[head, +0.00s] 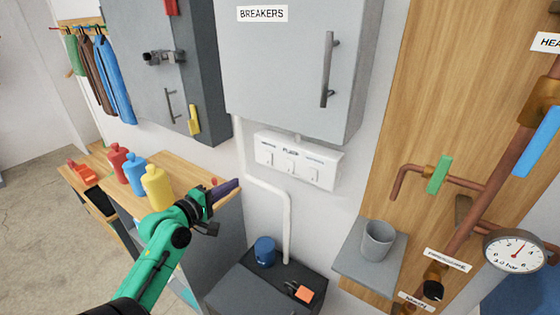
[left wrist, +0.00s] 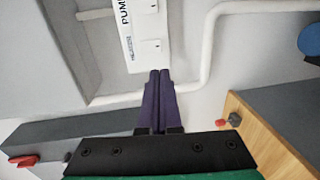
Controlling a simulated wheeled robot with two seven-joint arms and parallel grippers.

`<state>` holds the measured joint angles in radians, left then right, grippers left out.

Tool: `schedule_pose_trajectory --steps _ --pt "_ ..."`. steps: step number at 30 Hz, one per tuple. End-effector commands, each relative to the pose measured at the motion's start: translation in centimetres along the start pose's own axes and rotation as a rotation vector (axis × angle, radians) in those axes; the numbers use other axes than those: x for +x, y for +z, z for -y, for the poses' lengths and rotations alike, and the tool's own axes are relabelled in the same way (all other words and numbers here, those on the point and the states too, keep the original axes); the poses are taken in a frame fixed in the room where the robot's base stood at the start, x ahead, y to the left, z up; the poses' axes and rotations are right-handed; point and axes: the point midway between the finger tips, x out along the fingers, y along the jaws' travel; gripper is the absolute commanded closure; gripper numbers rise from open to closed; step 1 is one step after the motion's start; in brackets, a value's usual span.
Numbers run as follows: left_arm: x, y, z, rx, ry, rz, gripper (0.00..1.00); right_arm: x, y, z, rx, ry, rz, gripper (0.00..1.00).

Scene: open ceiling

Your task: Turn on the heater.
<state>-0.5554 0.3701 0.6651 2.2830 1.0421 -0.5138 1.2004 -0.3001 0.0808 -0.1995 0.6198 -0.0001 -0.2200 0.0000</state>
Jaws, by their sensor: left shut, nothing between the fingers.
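A white switch panel (head: 299,160) with several switches hangs on the wall below the grey breaker cabinet (head: 295,60). Its middle label reads PUMP; the side labels are too small to read. A partly cut-off sign (head: 546,42) at the upper right begins "HEA". My left gripper (head: 236,184) is shut and empty, its purple fingers together, left of and slightly below the panel and apart from it. In the left wrist view the closed fingers (left wrist: 160,73) point toward the panel (left wrist: 147,40), only part of which shows. My right gripper is out of view.
A white pipe (head: 285,205) runs down below the panel. Red, blue and yellow bottles (head: 157,187) stand on the wooden bench at left. At right are a grey shelf with a cup (head: 378,240), copper pipes with a green handle (head: 439,175), and a gauge (head: 514,250).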

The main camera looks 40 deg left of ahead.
Motion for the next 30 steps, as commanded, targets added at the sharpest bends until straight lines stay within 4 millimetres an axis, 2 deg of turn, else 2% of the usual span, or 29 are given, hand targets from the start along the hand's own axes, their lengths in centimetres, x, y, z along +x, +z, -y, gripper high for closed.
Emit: schedule_pose_trajectory --steps 9,13,30 --pt "0.1 0.1 -0.2 -0.002 0.003 0.002 1.00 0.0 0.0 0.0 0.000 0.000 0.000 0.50" --pt "1.1 0.1 -0.4 -0.004 0.004 0.003 1.00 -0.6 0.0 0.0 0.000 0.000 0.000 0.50" --pt "12.6 0.0 -0.5 0.000 0.002 0.001 1.00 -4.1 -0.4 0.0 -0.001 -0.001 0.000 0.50"
